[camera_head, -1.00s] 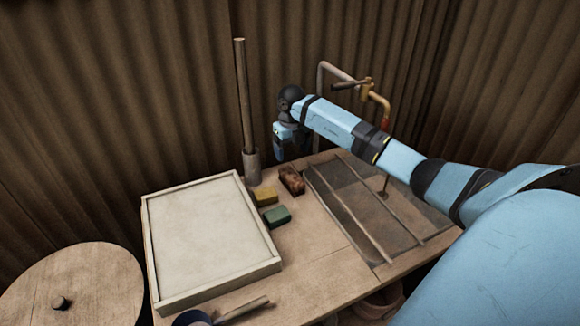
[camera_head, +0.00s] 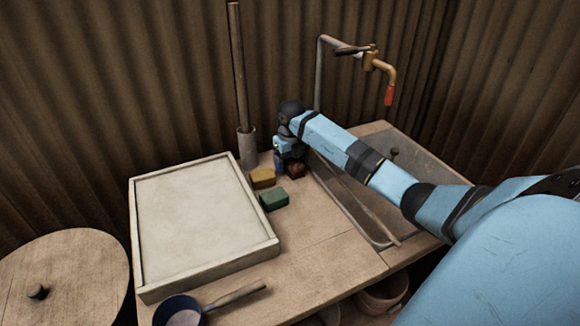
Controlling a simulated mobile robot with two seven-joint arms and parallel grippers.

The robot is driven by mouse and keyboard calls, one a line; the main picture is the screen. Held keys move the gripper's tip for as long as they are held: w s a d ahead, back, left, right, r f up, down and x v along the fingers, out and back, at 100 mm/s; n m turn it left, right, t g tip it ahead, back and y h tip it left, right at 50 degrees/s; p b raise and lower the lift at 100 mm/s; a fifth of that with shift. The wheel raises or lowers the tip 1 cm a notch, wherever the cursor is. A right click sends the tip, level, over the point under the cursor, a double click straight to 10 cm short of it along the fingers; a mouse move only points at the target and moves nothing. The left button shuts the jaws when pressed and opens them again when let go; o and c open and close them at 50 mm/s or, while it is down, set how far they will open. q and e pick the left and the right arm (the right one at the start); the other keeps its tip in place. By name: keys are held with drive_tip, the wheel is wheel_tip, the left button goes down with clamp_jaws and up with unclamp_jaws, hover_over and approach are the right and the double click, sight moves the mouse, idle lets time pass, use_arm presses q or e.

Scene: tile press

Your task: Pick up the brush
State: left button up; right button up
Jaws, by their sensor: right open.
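A small reddish-brown block (camera_head: 296,172), which looks like the brush, lies on the wooden worktop near its back edge, beside the sink. My right gripper (camera_head: 289,166) points down at the block and covers part of it. The gripper is open, but its fingertips are small and dark, so I cannot tell whether they touch the block or straddle it. My left gripper is not in view.
A yellow block (camera_head: 262,178) and a green block (camera_head: 274,199) lie just left of the brush. A framed tray (camera_head: 205,270), a pan (camera_head: 178,311), a rod in a holder (camera_head: 247,150) and a sink with a tap (camera_head: 388,82) surround them.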

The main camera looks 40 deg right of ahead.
drive_tip(key=shift+r, duration=0.1)
drive_tip(key=c, duration=1)
drive_tip(key=shift+c, duration=0.2)
